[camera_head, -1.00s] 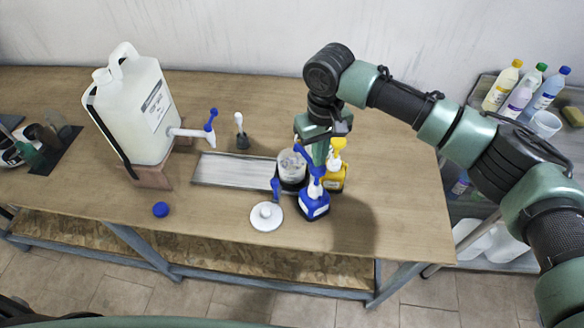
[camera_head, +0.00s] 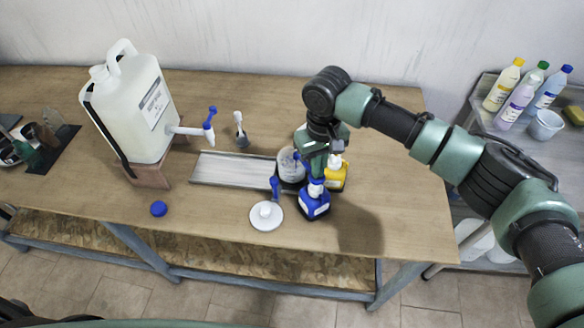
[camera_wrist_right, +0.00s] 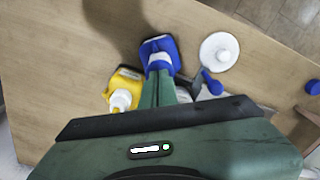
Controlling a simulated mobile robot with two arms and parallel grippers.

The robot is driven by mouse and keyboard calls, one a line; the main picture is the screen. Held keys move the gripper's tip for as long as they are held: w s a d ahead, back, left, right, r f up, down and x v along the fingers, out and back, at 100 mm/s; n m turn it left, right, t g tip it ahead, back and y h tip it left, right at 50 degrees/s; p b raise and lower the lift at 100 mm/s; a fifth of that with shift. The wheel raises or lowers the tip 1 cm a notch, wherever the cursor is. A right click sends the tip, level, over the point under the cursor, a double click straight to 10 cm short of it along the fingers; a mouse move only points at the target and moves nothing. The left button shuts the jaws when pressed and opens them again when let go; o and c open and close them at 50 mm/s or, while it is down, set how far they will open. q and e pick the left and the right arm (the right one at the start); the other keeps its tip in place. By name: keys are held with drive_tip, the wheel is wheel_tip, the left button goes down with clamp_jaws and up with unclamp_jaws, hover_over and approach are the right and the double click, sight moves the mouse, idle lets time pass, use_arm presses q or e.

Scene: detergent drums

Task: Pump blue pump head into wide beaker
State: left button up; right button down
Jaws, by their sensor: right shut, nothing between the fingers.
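The blue pump bottle (camera_head: 314,206) stands upright near the front of the table and also shows in the right wrist view (camera_wrist_right: 160,52). Its blue pump head is mostly hidden behind my right gripper (camera_head: 316,172). The gripper's fingers, also in the right wrist view (camera_wrist_right: 160,78), are shut with nothing between them and sit over the bottle's top; contact cannot be told. The clear beaker (camera_head: 290,166) with pale contents stands just left of the gripper in the head view. My left gripper is not in view.
A yellow pump bottle (camera_head: 337,177) stands close behind the blue one. The table's right part is clear.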

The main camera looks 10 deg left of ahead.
wheel_tip(320, 180, up, 3)
drive_tip(key=p, duration=0.3)
drive_tip(key=shift+r+p, duration=0.2)
drive_tip(key=shift+p, duration=0.1)
drive_tip(key=shift+r+p, duration=0.75)
drive_tip(key=shift+r, duration=0.35)
drive_tip(key=shift+f, duration=0.1)
